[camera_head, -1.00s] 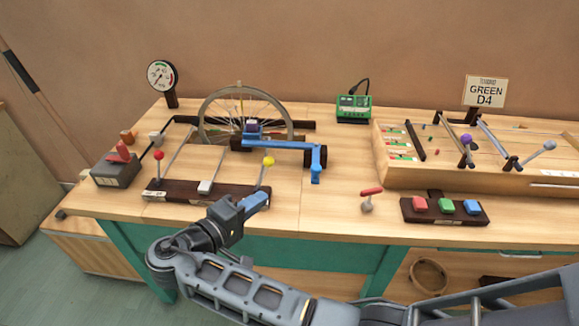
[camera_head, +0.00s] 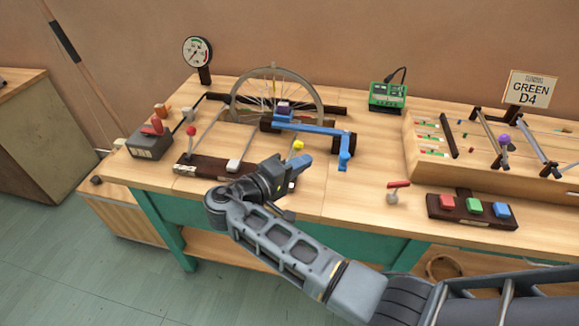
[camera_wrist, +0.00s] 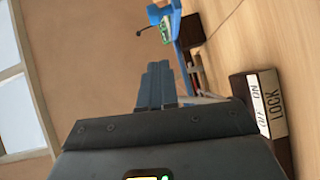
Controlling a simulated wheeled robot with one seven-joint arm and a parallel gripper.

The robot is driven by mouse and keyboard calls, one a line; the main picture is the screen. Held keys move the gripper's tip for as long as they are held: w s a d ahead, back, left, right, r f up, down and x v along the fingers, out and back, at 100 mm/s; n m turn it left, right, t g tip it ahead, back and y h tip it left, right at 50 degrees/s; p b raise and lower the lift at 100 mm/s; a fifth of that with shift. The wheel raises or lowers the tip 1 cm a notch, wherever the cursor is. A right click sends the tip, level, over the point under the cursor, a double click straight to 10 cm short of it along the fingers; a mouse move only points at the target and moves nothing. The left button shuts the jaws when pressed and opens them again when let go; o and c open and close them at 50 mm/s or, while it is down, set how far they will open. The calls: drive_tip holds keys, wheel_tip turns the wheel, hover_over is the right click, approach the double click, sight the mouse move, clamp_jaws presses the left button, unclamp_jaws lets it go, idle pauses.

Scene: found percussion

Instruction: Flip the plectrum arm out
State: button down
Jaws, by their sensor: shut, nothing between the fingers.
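The blue plectrum arm (camera_head: 312,128) reaches across the front of the spoked wheel (camera_head: 268,92) to a dark joint, with a short blue piece pointing toward the bench front. Part of a blue piece shows at the top of the wrist view (camera_wrist: 178,28). My gripper (camera_head: 305,162) is shut and empty. It is near the bench front, just below the yellow knob (camera_head: 298,146) in the head view and apart from the blue arm. Its fingers (camera_wrist: 155,80) point up the wrist view. My gripper hides part of the lever base.
A dark base labelled LOCK (camera_wrist: 267,105) is close at right in the wrist view. A red-knobbed lever (camera_head: 191,132) is left. A red-handled lever (camera_head: 397,190) and coloured buttons (camera_head: 473,207) are right. A green box (camera_head: 387,94) stands at the back.

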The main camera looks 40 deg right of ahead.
drive_tip(key=s+d+p, duration=0.2)
drive_tip(key=d, duration=0.4)
drive_tip(key=shift+s+d+f, duration=0.2)
drive_tip(key=shift+s+f, duration=0.1)
drive_tip(key=shift+f, duration=0.1)
drive_tip(key=shift+w+f, duration=0.1)
